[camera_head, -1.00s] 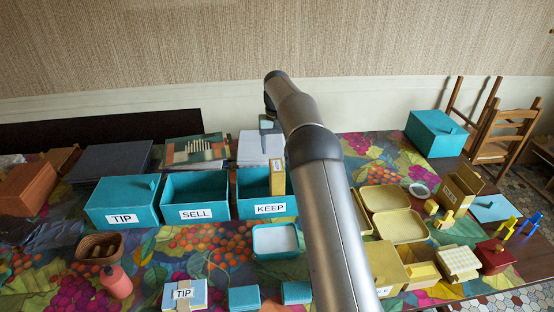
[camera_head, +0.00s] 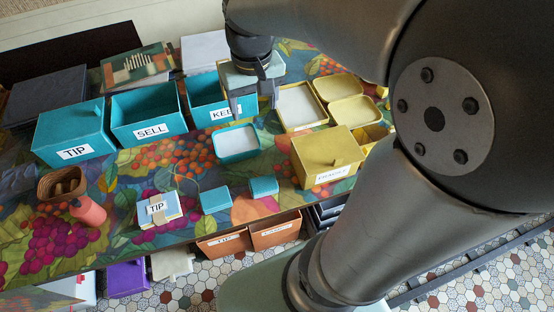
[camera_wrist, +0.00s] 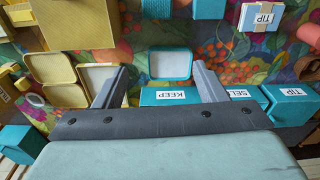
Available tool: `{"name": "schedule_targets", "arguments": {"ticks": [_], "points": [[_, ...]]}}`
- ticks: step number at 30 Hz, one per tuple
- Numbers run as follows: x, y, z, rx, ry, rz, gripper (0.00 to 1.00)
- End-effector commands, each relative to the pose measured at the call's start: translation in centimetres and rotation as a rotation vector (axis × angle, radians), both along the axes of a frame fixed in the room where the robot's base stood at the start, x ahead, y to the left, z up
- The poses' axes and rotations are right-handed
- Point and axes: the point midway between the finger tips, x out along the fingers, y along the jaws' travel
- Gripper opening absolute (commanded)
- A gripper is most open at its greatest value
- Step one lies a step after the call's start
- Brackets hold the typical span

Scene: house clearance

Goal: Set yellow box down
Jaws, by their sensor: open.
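My gripper (camera_head: 254,102) is open, its fingers pointing down beside the right end of the teal KEEP box (camera_head: 205,115). In the wrist view nothing is held between the fingers (camera_wrist: 159,70); the KEEP box (camera_wrist: 152,96) and a teal tray with a white inside (camera_wrist: 170,64) show beyond them. The small upright yellow box seen earlier at the KEEP box is not visible now, and the KEEP box's inside is partly hidden by my gripper. A larger closed yellow box with a label (camera_head: 325,155) stands on the table at right.
The teal SELL box (camera_head: 150,112) and TIP box (camera_head: 75,130) stand left of the KEEP box. Yellow trays (camera_head: 352,112) lie right of my gripper. Small teal boxes (camera_head: 214,200) stand near the front edge. Patterned cloth is clear between the boxes and the front items.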

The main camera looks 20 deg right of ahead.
Motion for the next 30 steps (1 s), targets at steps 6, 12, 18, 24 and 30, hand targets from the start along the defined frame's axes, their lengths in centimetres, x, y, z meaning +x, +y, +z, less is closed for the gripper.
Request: {"name": "schedule_targets", "arguments": {"ticks": [6,12,18,24,30], "points": [[-10.1,0.3,-4.1,-0.007,-0.013,0.024,0.65],[-12.3,0.4,-5.4,-0.008,-0.014,0.029,0.65],[-12.3,0.4,-5.3,-0.008,-0.013,0.029,0.65],[-12.3,0.4,-5.3,-0.008,-0.013,0.028,0.65],[-12.3,0.4,-5.3,-0.008,-0.012,0.028,0.65]]}}
